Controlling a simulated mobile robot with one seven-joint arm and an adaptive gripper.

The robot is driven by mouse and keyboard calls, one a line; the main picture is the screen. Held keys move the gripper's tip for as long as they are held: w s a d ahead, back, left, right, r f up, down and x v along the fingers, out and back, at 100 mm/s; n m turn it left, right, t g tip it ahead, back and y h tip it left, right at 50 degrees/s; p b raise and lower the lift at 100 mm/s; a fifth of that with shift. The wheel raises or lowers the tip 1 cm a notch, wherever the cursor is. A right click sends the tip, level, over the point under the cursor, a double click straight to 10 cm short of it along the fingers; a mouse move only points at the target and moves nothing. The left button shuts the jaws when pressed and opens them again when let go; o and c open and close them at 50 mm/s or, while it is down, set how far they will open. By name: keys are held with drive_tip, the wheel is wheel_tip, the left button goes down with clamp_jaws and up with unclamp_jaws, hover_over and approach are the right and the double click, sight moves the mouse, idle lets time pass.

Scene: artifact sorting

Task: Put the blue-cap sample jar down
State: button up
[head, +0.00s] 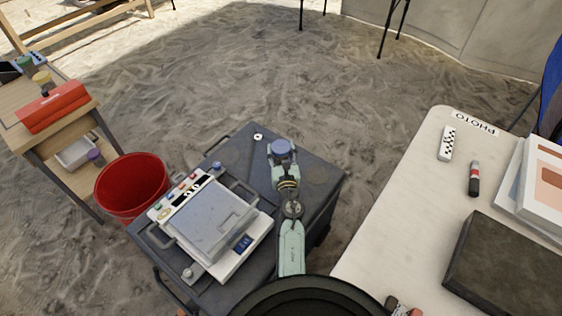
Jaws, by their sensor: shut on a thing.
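The blue-cap sample jar (281,146) is at the end of my arm in the head view, seen from above. Its blue cap shows, and most of its body is hidden. My gripper (282,153) is shut on the jar, with pale finger parts on both sides of the cap. Jar and gripper are over the far right part of a dark grey case top (321,176). I cannot tell whether the jar touches this surface or hangs above it.
A white device with a clear lid (212,222) fills the case top's left part. A small white ring (258,137) lies near its far edge. A red bucket (132,184) stands left, by a wooden shelf (55,133). A pale table (397,215) stands right.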

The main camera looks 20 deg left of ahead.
sight(281, 157)
wheel_tip(281, 157, down, 4)
drive_tip(key=b, duration=0.2)
drive_tip(key=shift+r+b, duration=0.15)
drive_tip(key=shift+b, duration=0.2)
drive_tip(key=shift+r, duration=0.15)
drive_tip(key=o, duration=1.4)
